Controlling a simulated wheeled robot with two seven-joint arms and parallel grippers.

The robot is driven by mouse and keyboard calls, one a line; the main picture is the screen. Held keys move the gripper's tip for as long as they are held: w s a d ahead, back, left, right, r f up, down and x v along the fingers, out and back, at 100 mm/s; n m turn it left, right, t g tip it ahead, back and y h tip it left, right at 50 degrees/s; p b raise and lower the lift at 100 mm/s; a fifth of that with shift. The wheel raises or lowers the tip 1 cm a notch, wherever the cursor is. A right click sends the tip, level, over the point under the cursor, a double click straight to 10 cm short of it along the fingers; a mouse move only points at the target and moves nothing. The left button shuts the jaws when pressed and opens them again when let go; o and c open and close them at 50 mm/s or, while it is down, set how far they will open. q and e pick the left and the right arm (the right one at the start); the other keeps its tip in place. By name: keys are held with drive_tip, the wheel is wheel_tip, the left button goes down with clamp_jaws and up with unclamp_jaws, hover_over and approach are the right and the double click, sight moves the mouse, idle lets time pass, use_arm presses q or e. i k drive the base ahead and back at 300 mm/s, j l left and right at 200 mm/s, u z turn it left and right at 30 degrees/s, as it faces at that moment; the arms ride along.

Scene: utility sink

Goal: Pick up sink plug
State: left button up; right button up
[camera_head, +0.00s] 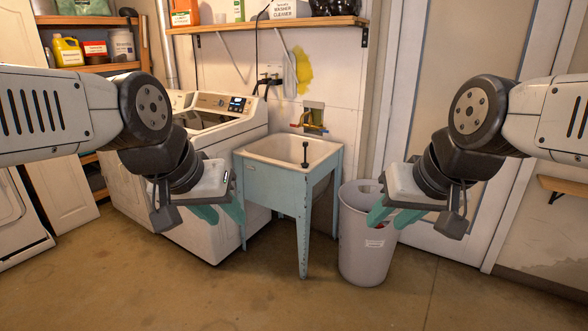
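A utility sink (262,149) with a white basin and pale blue legs stands at the centre. A thin black upright piece with a wider foot, which looks like the sink plug (305,153), shows in the right part of the basin. My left gripper (222,214) is in front of the washer, left of the sink, with its teal fingers apart and nothing between them. My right gripper (393,215) is to the right of the sink, in front of the bin and door, also with fingers apart and empty. Neither gripper touches the sink plug.
A grey bin (362,255) stands right of the sink. A washing machine (213,125) is at its left. The concrete floor (240,295) in front is clear.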

sight(305, 164)
drive_tip(key=i+z, duration=0.15)
drive_tip(key=i, duration=1.05)
drive_tip(key=i+j+z, duration=0.2)
drive_tip(key=i, duration=1)
